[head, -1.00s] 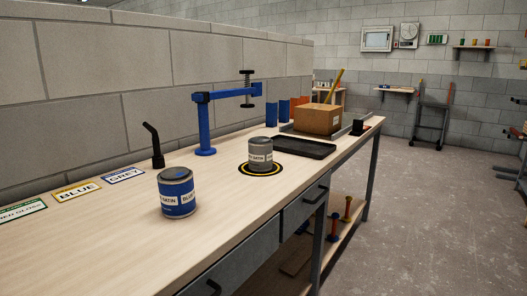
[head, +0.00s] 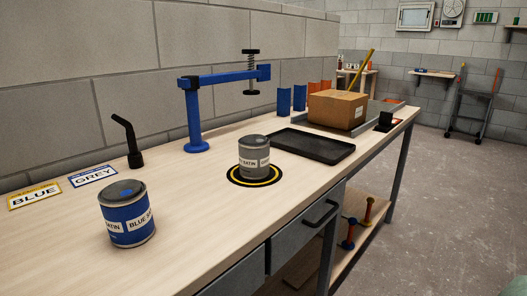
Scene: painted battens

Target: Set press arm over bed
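The press has a blue post (head: 193,118) on the bench and a blue horizontal arm (head: 226,78) that reaches right from its top. A black screw with a round pad (head: 251,72) hangs at the arm's far end. A black ring with a yellow circle (head: 237,179), which looks like the press bed, is marked on the bench. A grey paint can (head: 254,157) stands upright on it. The press pad appears to be behind the can, not above the ring. My gripper is not in view.
A blue satin can (head: 127,214) stands at the front left, near the GREY (head: 93,176) and BLUE (head: 35,196) labels. A black upright lever (head: 129,141) stands behind. A black tray (head: 313,146) and a cardboard box (head: 338,109) occupy the right. Bare bench lies between the cans.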

